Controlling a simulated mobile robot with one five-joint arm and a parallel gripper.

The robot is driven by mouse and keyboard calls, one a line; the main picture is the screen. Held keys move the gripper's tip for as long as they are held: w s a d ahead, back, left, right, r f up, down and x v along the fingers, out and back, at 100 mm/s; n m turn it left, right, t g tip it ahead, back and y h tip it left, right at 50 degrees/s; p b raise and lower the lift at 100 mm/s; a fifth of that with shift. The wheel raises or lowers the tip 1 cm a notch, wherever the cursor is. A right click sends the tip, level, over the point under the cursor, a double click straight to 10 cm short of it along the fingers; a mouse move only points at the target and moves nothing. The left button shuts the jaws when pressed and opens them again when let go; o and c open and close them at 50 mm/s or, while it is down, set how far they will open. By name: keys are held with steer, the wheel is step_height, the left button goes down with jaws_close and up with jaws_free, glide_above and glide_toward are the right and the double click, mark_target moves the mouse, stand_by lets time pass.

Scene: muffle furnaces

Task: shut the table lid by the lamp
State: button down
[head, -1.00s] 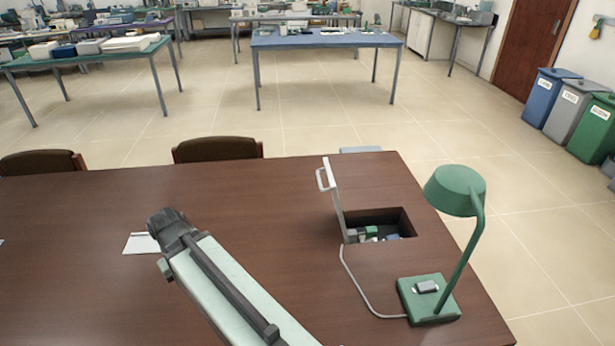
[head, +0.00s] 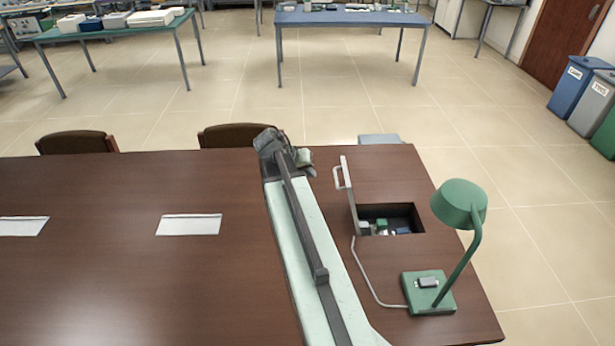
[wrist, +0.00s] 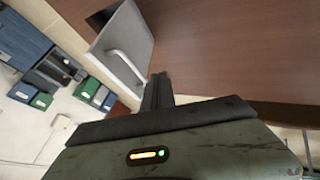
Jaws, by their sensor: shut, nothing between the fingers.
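The table lid (head: 351,198) stands upright, seen nearly edge-on, at the left side of a rectangular opening in the brown table. Its pale bar handle (head: 341,174) sticks out to the left. In the wrist view the lid's grey face (wrist: 126,36) and handle (wrist: 124,66) show up and left of my fingers. My gripper (wrist: 158,90) is shut and empty, apart from the lid. In the head view it is at the arm's far end, left of the lid; its fingertips are not clear there. The green lamp (head: 460,204) stands right of the opening.
Small items lie inside the opening (head: 409,215). A grey cable (head: 362,276) runs from the lid area to the lamp base. Chairs (head: 240,135) stand along the far edge.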

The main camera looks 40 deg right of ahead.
steer(key=s+d+f+b, duration=0.2)
steer(key=d+f, duration=0.1)
steer(key=d, duration=0.3)
steer(key=shift+s+f, duration=0.3)
steer(key=shift+f, duration=0.1)
